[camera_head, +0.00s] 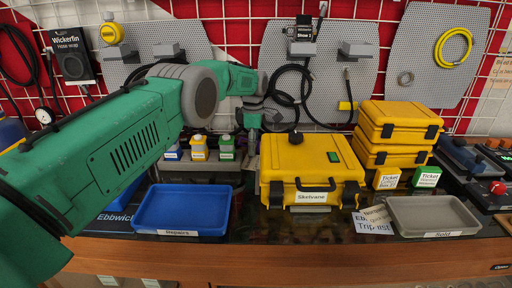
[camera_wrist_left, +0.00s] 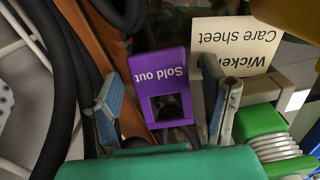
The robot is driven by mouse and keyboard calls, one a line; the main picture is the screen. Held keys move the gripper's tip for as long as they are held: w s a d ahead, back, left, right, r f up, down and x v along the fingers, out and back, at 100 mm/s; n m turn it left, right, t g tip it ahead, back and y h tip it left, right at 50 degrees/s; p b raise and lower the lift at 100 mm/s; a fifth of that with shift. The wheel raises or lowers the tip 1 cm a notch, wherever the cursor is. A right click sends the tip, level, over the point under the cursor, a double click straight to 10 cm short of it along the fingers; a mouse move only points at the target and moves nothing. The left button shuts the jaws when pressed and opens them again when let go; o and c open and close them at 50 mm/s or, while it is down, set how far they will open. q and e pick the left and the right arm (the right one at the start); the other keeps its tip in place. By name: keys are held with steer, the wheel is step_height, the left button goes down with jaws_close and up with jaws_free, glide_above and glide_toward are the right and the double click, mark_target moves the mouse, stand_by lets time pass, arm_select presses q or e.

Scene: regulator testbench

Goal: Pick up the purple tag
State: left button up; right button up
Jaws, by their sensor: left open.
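The purple tag (camera_wrist_left: 161,70), lettered "Sold out", shows upside down in the left wrist view, with a square opening in its lower part. My left gripper (camera_wrist_left: 167,100) is open, with one finger to each side of the tag; both fingers look apart from it. In the head view my left gripper (camera_head: 252,143) points down at the back of the bench, behind the yellow case and beside the small bottles. I cannot make out the purple tag in the head view. My right gripper is not in view.
A "Care sheet" card (camera_wrist_left: 235,45) lies close to one finger in the wrist view, and a green-capped bottle (camera_wrist_left: 262,122) stands beside it. Dark hoses (camera_wrist_left: 60,90) run along the left. A yellow case (camera_head: 312,172), blue tray (camera_head: 183,208) and grey tray (camera_head: 432,216) occupy the bench.

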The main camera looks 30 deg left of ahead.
arm_select(q)
steer(key=shift+a, duration=0.45)
steer(key=shift+c, duration=0.8)
steer(key=shift+a+f, duration=0.1)
steer(key=shift+a, duration=0.05)
steer(key=c, duration=1)
steer(key=shift+d, duration=0.4)
steer(key=shift+d+r, duration=0.1)
steer(key=shift+r, duration=0.3)
steer(key=r, duration=0.5)
steer(key=r+p, duration=0.1)
steer(key=r, duration=0.2)
steer(key=shift+a+r, duration=0.2)
steer(key=shift+a, duration=0.2)
steer(key=shift+r, duration=0.4)
steer(key=shift+d+r, duration=0.15)
steer(key=shift+d, duration=0.15)
